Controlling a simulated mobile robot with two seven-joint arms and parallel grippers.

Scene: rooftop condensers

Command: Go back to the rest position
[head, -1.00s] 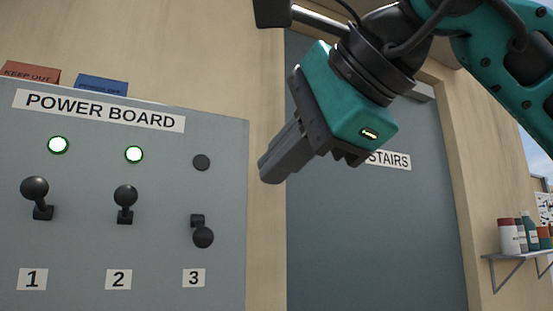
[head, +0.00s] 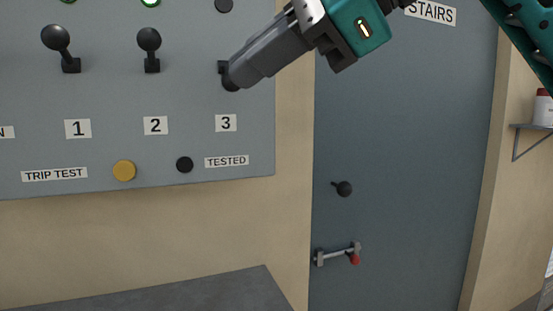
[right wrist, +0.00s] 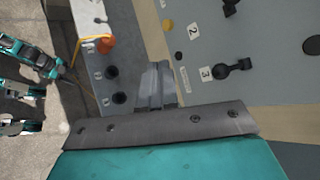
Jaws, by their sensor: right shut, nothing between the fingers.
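My right gripper (head: 236,78) is shut and empty. In the head view it reaches in from the upper right and partly covers lever 3. Its fingers (right wrist: 156,88) show in the right wrist view, with a visible gap to lever 3 (right wrist: 240,68). On the grey power board (head: 110,110), lever 1 (head: 57,40) and lever 2 (head: 149,40) are up. Lever 3 (head: 231,86) is down, its lamp (head: 223,5) dark. Teal arm parts show at the left of the right wrist view; whether the left gripper is among them is unclear.
A yellow button (head: 124,170) and a black button (head: 185,165) sit low on the board. The grey stairs door (head: 400,150) has a knob (head: 344,188) and a latch (head: 338,254). A grey bench top (head: 190,290) lies below; a shelf (head: 535,126) is at right.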

